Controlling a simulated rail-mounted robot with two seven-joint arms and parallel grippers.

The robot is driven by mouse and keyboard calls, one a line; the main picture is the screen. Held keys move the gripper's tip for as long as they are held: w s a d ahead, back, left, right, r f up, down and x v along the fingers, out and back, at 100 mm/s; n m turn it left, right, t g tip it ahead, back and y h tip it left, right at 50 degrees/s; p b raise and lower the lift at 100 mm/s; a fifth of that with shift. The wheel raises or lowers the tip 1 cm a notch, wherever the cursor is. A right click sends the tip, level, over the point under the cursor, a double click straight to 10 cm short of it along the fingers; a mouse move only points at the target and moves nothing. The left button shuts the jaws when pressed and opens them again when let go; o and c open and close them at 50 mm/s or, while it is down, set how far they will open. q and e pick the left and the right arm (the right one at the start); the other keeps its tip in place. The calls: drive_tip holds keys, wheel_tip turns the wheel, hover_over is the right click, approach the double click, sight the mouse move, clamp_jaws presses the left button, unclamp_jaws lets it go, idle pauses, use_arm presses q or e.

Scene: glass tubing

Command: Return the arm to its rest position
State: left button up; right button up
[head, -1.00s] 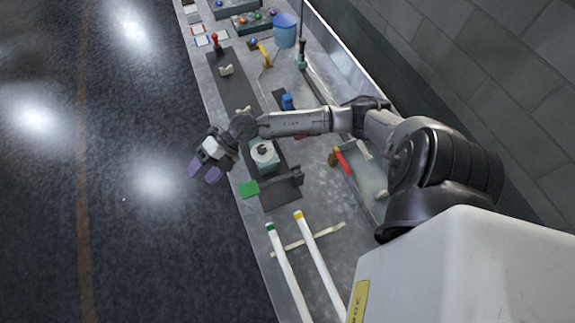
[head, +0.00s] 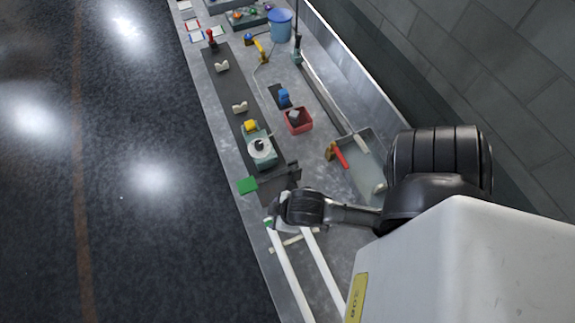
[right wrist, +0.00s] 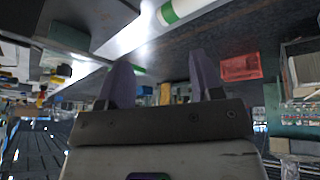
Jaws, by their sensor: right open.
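My right arm comes in from the right in the head view, and its folded wrist (head: 300,207) is over the near part of the bench, above the ends of two white tubes (head: 290,275). The fingers are hidden in the head view. In the right wrist view the two purple fingers of my right gripper (right wrist: 157,62) stand apart with nothing between them. A white tube with a green band (right wrist: 170,12) shows beyond them at the top. My left gripper is in neither view.
A long metal bench (head: 340,185) holds a teal device with a round top (head: 262,150), a red bin (head: 298,121), a grey tray (head: 362,165), a green pad (head: 247,185) and a blue bucket (head: 280,25). A wall runs along the right. The floor at left is clear.

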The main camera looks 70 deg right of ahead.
drive_tip(key=s, duration=0.1)
drive_tip(key=s+a+g, duration=0.1)
drive_tip(key=s, duration=0.1)
drive_tip(key=shift+a+f+y, duration=0.1)
drive_tip(key=shift+a+y, duration=0.05)
drive_tip(key=shift+y, duration=0.25)
use_arm(q)
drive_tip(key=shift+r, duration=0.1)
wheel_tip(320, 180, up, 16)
drive_tip(key=p, duration=1.6)
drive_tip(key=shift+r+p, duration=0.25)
drive_tip(key=shift+p, duration=0.1)
use_arm(e)
wheel_tip(320, 180, up, 17)
drive_tip(key=shift+f, duration=0.15)
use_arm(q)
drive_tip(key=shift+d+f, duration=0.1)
use_arm(e)
drive_tip(key=shift+f, duration=0.1)
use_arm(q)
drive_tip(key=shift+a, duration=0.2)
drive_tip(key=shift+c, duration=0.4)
use_arm(e)
drive_tip(key=shift+c, duration=0.3)
